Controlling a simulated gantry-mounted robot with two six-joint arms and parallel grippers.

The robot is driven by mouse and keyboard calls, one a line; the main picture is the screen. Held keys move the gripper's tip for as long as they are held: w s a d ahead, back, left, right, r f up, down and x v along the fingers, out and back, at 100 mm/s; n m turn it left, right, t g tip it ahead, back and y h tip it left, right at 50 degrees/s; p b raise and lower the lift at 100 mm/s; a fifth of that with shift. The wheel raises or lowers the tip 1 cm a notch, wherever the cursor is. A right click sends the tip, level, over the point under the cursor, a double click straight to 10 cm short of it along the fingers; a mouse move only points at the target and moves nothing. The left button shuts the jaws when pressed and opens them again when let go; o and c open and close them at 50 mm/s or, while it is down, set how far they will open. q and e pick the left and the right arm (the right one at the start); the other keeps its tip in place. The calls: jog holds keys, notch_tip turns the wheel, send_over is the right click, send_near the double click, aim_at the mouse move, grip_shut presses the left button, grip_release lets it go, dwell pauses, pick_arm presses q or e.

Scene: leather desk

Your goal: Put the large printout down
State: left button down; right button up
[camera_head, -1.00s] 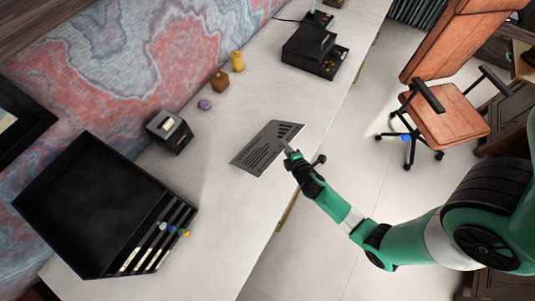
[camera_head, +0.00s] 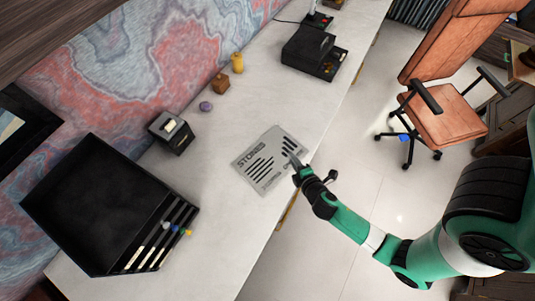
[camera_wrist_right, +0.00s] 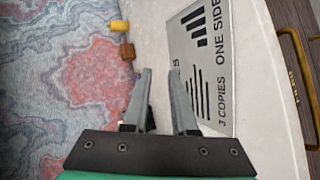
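The large printout (camera_head: 267,168) is a grey sheet with black lettering and bars. In the head view it lies face up and looks flat on the pale desk (camera_head: 230,225), near the front edge. My right gripper (camera_head: 292,160) is at the sheet's right side, with its fingertips over it in the head view. In the right wrist view my right gripper (camera_wrist_right: 159,73) has a gap between its fingers. Only bare desk shows in that gap, and the printout (camera_wrist_right: 205,55) appears beyond the right finger. My left gripper is not in view.
A black file organizer (camera_head: 95,205) stands at the left. A small dark box (camera_head: 171,132), a purple item (camera_head: 206,106), a brown block (camera_head: 220,83) and a yellow item (camera_head: 238,62) line the wall side. A black machine (camera_head: 312,55) stands farther back. The desk between is clear.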

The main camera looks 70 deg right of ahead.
notch_tip(320, 180, up, 7)
jog(key=s+a+p, duration=0.1)
jog(key=p, duration=0.5)
jog(key=shift+s+a+r, duration=0.2)
jog(key=shift+s+a, duration=0.2)
